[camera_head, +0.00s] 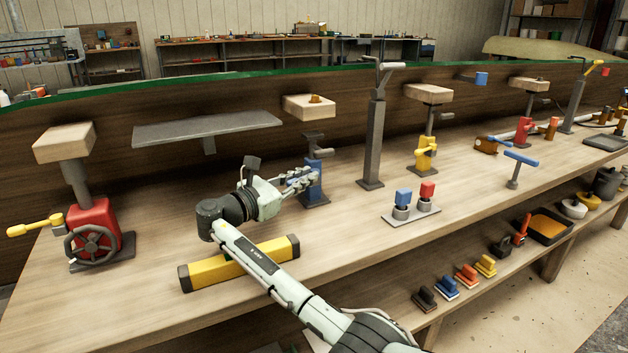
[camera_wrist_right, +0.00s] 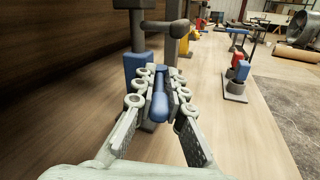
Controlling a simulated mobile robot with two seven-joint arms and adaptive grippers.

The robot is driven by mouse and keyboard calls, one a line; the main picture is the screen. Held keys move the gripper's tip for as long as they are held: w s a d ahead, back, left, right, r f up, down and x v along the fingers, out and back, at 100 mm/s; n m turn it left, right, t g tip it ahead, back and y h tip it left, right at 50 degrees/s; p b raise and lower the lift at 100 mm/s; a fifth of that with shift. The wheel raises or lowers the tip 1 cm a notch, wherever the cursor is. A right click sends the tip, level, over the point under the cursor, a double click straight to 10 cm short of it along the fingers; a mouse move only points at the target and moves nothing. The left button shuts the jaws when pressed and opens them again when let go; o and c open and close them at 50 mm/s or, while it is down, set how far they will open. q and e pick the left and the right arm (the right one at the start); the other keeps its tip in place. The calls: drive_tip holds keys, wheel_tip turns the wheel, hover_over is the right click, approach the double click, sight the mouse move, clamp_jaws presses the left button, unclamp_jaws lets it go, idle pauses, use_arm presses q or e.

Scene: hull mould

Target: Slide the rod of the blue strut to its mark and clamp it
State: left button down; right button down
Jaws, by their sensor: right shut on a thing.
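My right gripper (camera_head: 303,181) is at the strut's left side. In the wrist view its fingers (camera_wrist_right: 160,92) are shut on a blue lever (camera_wrist_right: 159,106) beside the strut's body (camera_wrist_right: 136,68). The rod's mark cannot be made out. My left gripper is out of view.
A red strut with a handwheel (camera_head: 98,230) stands at the left, a grey post (camera_head: 374,140) right of the blue strut. A plate with blue and red knobs (camera_head: 412,214) lies nearer the front edge.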

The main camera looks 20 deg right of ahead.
drive_tip(key=shift+w+d+r+m+g+h, duration=0.15)
drive_tip(key=shift+m+g, duration=0.15)
drive_tip(key=shift+g, duration=0.15)
drive_tip(key=shift+w+d+r+m+g+h, duration=0.15)
drive_tip(key=shift+m+g, duration=0.15)
drive_tip(key=shift+g, duration=0.15)
drive_tip(key=c, duration=1.5)
unclamp_jaws()
drive_tip(key=shift+d+f, duration=0.1)
drive_tip(key=shift+f, duration=0.05)
drive_tip(key=shift+c, duration=0.2)
drive_tip(key=shift+s, duration=0.1)
drive_tip(key=shift+a+f, duration=0.15)
drive_tip(key=shift+a, duration=0.05)
drive_tip(key=shift+s+a, duration=0.1)
drive_tip(key=shift+a, duration=0.2)
drive_tip(key=v, duration=1.1)
drive_tip(key=shift+a, duration=0.1)
drive_tip(key=shift+c, duration=0.2)
